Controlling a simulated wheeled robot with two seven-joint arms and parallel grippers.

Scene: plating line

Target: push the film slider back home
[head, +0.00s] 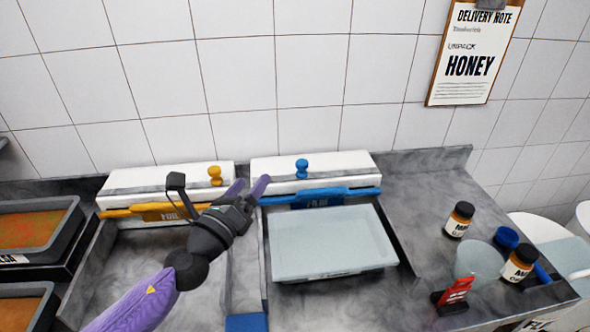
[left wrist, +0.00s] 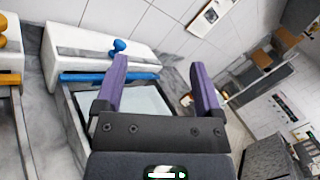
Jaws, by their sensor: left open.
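The blue film slider knob (head: 302,168) stands on top of the right-hand white dispenser (head: 343,165), left of its middle. The knob also shows in the left wrist view (left wrist: 119,46), up and left of my fingers. A blue bar (head: 345,193) with a blurred label runs along that dispenser's front. My left gripper (head: 248,186) is open with purple fingers, near the dispenser's left front corner. It is left of the knob and apart from it. Nothing shows between its fingers but the scene behind. My right gripper is not in view.
A pale lidded tray (head: 330,243) sits before the blue bar. Left is a second white dispenser with a yellow knob (head: 214,175) and yellow bar (head: 117,213). Food pans (head: 45,225) stand far left. Jars (head: 459,219) and a red tag (head: 456,291) stand right.

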